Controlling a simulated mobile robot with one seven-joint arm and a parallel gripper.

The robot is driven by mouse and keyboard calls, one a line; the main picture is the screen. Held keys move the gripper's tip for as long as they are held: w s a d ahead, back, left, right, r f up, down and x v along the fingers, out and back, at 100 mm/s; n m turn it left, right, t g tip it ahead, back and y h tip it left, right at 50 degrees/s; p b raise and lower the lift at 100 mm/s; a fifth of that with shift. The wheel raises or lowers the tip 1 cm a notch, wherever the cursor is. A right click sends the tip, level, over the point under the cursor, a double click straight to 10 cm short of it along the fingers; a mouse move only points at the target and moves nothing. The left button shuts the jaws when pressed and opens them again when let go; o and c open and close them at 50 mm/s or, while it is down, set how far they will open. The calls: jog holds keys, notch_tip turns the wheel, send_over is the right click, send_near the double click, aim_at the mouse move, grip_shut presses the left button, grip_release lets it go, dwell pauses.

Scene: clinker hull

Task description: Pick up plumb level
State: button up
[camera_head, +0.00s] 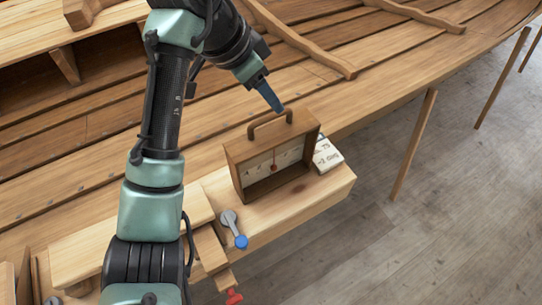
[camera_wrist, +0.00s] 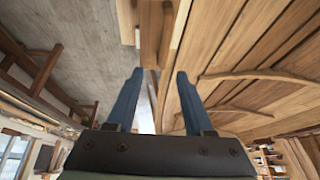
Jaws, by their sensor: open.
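The plumb level (camera_head: 240,156) is an upright wooden frame with a pale scale, a red pendulum bob and a handle (camera_head: 270,123) on top. It stands on a wooden bench in the head view. My gripper (camera_head: 271,100) is above the handle and just behind it, with its blue fingers pointing down, apart from the level. In the wrist view my gripper (camera_wrist: 154,84) is open with nothing between the fingertips. A wooden shape at the top of that view, ahead of the fingers, looks like the level (camera_wrist: 151,32).
The bench (camera_head: 290,207) also holds a white labelled block (camera_head: 326,156) right of the level and a grey tool with a blue end (camera_head: 240,242) in front. A red-handled item (camera_head: 234,297) is lower. The planked hull (camera_head: 390,75) lies behind; clear floor (camera_head: 440,220) is right.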

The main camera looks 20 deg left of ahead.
aim_at(272, 129)
jog(key=shift+s+a+f+g, duration=0.25)
jog(key=shift+s+a, duration=0.3)
jog(key=shift+s+a+f+g, duration=0.2)
jog(key=shift+s+a+g, duration=0.05)
jog(key=shift+s+a, duration=0.25)
jog(key=b+x, duration=0.2)
jog(key=x, duration=0.4)
jog(key=shift+w+d+f, duration=0.15)
jog(key=shift+f, duration=0.15)
jog(key=shift+p+x, duration=1.3)
jog(key=shift+x, duration=1.6)
jog(key=shift+w, duration=0.15)
grip_shut()
jog(key=shift+r, duration=0.15)
